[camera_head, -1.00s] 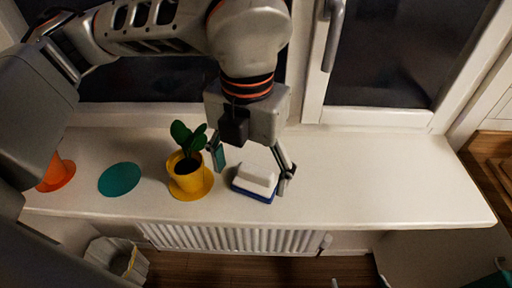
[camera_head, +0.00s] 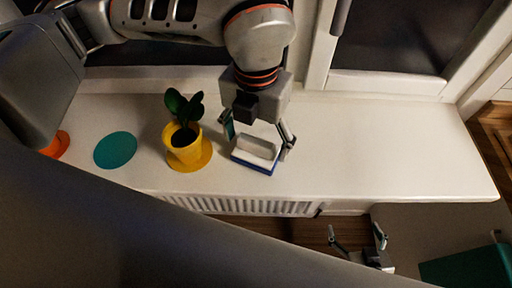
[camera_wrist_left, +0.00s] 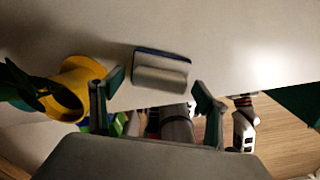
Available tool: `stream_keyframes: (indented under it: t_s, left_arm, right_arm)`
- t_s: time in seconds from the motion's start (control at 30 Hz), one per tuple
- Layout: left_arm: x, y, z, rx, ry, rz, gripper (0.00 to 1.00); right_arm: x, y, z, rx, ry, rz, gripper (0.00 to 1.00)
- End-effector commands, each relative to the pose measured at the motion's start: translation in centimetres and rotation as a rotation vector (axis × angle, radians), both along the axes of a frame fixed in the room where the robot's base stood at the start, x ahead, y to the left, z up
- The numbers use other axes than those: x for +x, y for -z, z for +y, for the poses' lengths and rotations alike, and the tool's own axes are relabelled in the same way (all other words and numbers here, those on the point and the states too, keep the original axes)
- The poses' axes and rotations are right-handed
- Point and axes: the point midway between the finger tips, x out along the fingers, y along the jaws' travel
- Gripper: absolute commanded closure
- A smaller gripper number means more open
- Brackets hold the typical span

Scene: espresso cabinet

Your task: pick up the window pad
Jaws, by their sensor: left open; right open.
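The window pad (camera_head: 254,153) is a pale grey-white block with a blue base, lying on the white windowsill. It also shows in the left wrist view (camera_wrist_left: 160,72), just beyond the fingers. My left gripper (camera_head: 257,139) is open above the pad, with one finger towards each end of it. In the left wrist view its fingertips (camera_wrist_left: 157,84) are spread on either side of the pad, apart from it. My right gripper (camera_head: 356,236) is open and empty, low in front of the sill.
A yellow pot with a green plant (camera_head: 184,139) stands on a yellow saucer (camera_head: 187,164) close left of my left gripper. A teal disc (camera_head: 115,150) and an orange item (camera_head: 56,145) lie further left. The sill's right part (camera_head: 400,150) is clear. A radiator (camera_head: 250,206) is below.

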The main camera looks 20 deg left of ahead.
Motion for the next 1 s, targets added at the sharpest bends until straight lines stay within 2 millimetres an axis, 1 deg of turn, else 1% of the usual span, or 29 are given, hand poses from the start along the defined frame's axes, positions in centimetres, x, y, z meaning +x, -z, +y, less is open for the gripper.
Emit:
stream_keyframes:
  t_s: [0.1, 0.27, 0.3, 0.37, 0.4, 0.47, 0.53, 0.57, 0.83, 1.0]
  left_arm:
    - [0.0, 0.5, 0.0, 0.0, 0.0, 0.0, 0.25]
    - [0.0, 0.6, 0.0, 0.0, 0.0, -0.001, 0.25]
    - [0.0, 0.5, 0.0, 0.0, 0.0, -0.001, 0.28]
    - [0.0, 0.5, 0.0, 0.0, 0.0, -0.001, 0.43]
    - [0.0, 0.5, 0.0, 0.0, 0.0, -0.001, 0.54]
    - [0.0, 0.5, 0.0, 0.0, 0.0, -0.001, 0.69]
    - [0.0, 0.5, 0.0, 0.0, 0.0, -0.001, 0.69]
    - [0.0, 0.5, 0.0, 0.0, 0.0, -0.001, 0.72]
    - [0.0, 0.3, 0.0, -0.001, 0.0, -0.002, 0.72]
    - [0.1, -0.9, 0.0, -0.003, 0.0, -0.005, 0.72]
  right_arm:
    - [0.2, -0.4, 0.0, 0.002, 0.0, -0.007, 0.14]
    - [0.3, -0.4, 0.0, 0.002, 0.0, -0.008, 0.14]
    - [0.3, -0.4, 0.0, 0.002, 0.0, -0.008, 0.14]
    - [0.3, -0.4, 0.0, 0.002, 0.0, -0.008, 0.14]
    - [0.3, -0.4, 0.0, 0.002, 0.0, -0.008, 0.14]
    - [0.2, -0.3, 0.0, 0.002, 0.0, -0.007, 0.14]
    - [0.2, -0.3, 0.0, 0.001, 0.0, -0.006, 0.14]
    - [0.2, -0.2, 0.0, 0.001, 0.0, -0.005, 0.14]
    - [0.1, 0.0, 0.0, 0.0, 0.0, 0.0, 0.14]
    - [0.1, 0.1, 0.0, 0.0, 0.0, 0.0, 0.14]
